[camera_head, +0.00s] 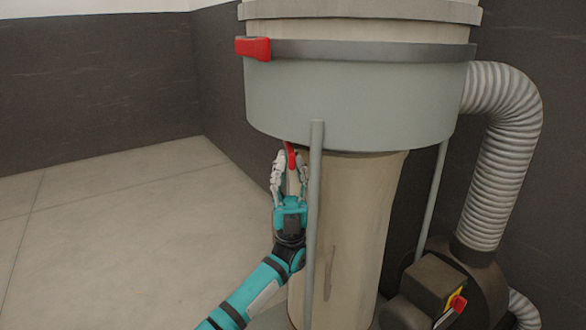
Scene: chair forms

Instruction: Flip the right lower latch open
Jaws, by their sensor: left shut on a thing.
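A small red latch (291,155) shows just under the lower rim of the grey-green collector housing (385,105), at its left side. My left gripper (288,164) comes up from below and is shut on this red latch, with one white finger on each side of it. The fingers hide part of the latch, and I cannot tell how far it is flipped. My right gripper is not in view. No other lower latch shows.
Another red latch (253,48) sits on the upper dark band (370,52). A grey post (315,220) stands close to the right of my left gripper. A beige bag (355,235) hangs behind it. A ribbed hose (505,140) is at right. The floor (115,235) at left is clear.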

